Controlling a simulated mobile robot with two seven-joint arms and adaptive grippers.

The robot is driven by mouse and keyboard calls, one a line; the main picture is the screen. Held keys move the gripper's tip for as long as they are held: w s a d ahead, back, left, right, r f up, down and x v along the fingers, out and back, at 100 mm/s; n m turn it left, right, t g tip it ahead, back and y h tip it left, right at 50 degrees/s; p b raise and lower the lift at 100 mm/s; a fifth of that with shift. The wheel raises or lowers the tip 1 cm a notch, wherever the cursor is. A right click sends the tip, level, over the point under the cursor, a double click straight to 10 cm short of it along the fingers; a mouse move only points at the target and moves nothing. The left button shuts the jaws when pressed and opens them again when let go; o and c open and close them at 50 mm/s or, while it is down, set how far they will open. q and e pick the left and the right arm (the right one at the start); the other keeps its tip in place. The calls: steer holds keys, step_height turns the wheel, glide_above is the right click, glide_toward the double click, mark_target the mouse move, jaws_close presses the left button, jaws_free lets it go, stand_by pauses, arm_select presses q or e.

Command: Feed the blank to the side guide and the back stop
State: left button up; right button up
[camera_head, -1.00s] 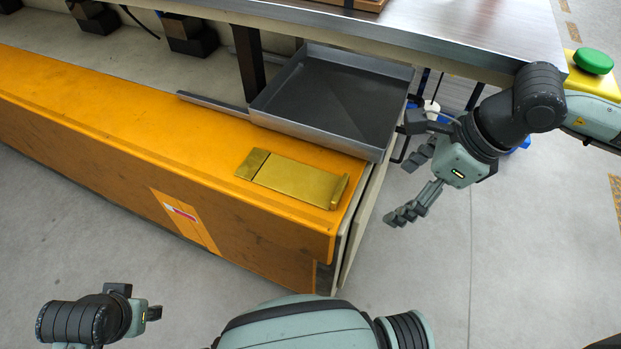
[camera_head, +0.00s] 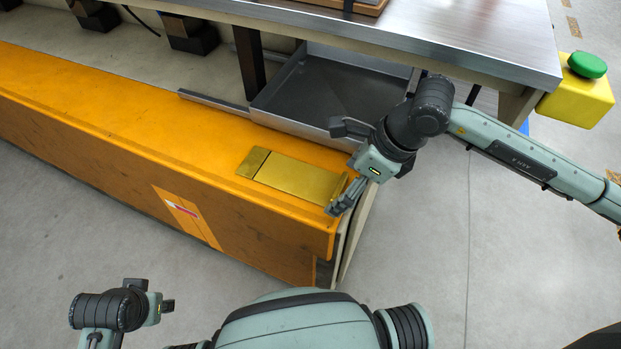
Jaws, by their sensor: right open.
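A flat gold-coloured plate (camera_head: 300,178), which looks like the blank, lies on the orange ledge (camera_head: 120,125) near its right end. It has a darker strip across its left end and a raised piece at its right end. My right gripper (camera_head: 346,195) is open, its fingers pointing down and left at the plate's right end. The fingers overlap that end in the picture, and I cannot tell whether they touch it. My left gripper (camera_head: 155,297) is at the lower left, away from the plate; its jaws are not clear. I cannot make out a side guide or back stop.
A dark grey metal tray (camera_head: 325,95) sits just behind the plate, under the edge of a steel table (camera_head: 450,40). A yellow box with a green button (camera_head: 588,65) is at the table's right corner. The grey floor (camera_head: 430,240) right of the ledge is clear.

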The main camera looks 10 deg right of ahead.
steer(key=shift+f, duration=0.1)
steer(key=c, duration=1.1)
steer(key=shift+c, duration=0.2)
